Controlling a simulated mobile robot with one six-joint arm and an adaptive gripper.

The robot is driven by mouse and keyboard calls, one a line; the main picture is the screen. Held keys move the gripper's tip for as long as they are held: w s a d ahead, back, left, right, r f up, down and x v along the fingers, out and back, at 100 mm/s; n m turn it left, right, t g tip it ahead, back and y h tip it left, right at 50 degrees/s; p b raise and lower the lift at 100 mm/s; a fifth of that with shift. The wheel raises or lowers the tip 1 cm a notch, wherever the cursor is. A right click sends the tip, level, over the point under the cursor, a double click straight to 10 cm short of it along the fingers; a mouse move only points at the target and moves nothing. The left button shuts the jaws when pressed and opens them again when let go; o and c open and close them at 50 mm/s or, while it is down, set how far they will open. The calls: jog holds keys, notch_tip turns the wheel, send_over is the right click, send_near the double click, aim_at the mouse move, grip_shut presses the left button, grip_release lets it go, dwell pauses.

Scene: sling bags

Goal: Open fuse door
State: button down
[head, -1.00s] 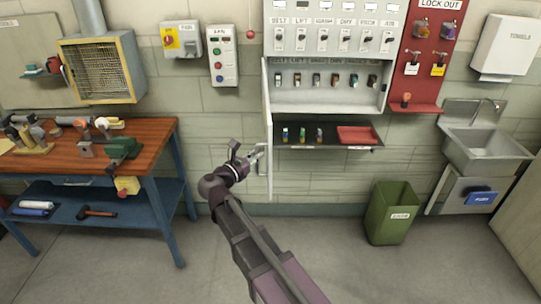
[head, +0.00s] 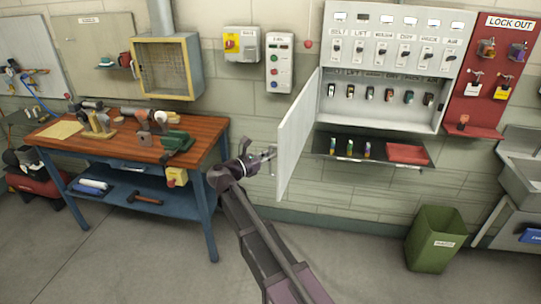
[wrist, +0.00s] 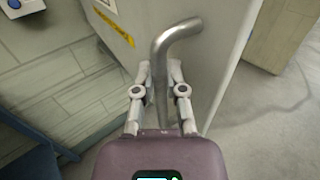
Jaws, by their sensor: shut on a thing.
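The fuse door (head: 298,134) is a pale grey panel hinged at the left side of the fuse cabinet (head: 385,122). It stands swung out to the left, and the cabinet's inside with its row of fuses shows. In the wrist view the door (wrist: 205,75) has a bent metal handle (wrist: 163,60) and a yellow label. My gripper (wrist: 160,88) has its two fingers on either side of the handle's straight part and is shut on it. In the head view my gripper (head: 268,157) is at the door's outer left face; the handle is small there.
A shelf (head: 345,157) with small fuses and a red tray (head: 407,153) is under the cabinet. A wooden workbench (head: 120,135) stands at the left. A green bin (head: 433,238) stands on the floor at the right. The floor between bench and bin is clear.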

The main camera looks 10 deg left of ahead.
jog(key=shift+s+d, duration=0.1)
jog(key=c, duration=0.7)
grip_release()
jog(key=shift+v, duration=5.95)
jog(key=shift+f, duration=0.1)
